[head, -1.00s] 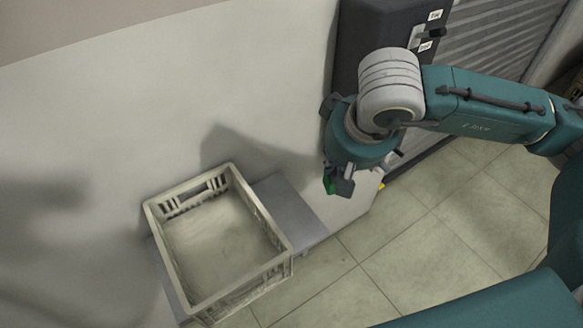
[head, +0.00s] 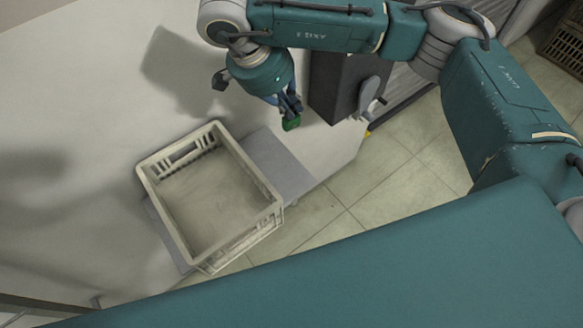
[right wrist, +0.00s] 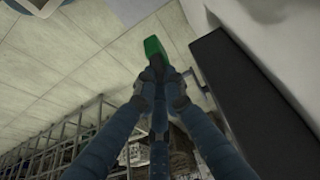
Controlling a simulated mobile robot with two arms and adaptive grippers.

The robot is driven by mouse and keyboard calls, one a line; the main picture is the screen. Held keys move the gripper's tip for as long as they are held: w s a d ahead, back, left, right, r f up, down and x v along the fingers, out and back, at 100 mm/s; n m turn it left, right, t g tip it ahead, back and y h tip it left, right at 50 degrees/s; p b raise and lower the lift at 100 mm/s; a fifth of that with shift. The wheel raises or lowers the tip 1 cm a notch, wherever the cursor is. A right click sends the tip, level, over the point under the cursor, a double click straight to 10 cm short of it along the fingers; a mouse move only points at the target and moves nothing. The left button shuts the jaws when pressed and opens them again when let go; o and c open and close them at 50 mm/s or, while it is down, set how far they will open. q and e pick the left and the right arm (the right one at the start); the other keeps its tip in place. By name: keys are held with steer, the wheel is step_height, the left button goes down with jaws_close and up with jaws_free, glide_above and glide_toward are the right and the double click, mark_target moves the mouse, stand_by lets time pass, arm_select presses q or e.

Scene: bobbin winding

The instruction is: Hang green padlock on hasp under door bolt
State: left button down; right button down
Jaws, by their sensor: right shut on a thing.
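The green padlock (head: 291,123) is held at the fingertips of my right gripper (head: 288,108), above and to the right of the crate in the head view. In the right wrist view the padlock (right wrist: 154,47) sticks out beyond the fingertips of my right gripper (right wrist: 160,80), which are closed together on it. Its shackle is hidden by the fingers. A dark cabinet (head: 333,88) stands just right of the gripper, and a grey lever-like part (head: 369,95) shows on its side. I cannot make out the hasp. My left gripper is not in view.
An empty beige crate (head: 152,182) sits on a grey shelf (head: 283,168) by the pale wall. The dark cabinet side (right wrist: 262,110) runs close along the right in the right wrist view. A brown crate (head: 566,45) stands far right.

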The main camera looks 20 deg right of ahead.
step_height(320, 180, down, 19)
steer(key=p, duration=0.4)
steer(key=shift+r+p, duration=0.1)
steer(key=shift+p, duration=0.25)
steer(key=shift+f, duration=0.45)
steer(key=shift+f+b, duration=0.25)
steer(key=shift+b, duration=0.1)
steer(key=c, duration=1.8)
jaws_free()
steer(key=shift+r, duration=0.1)
steer(key=shift+c, duration=0.2)
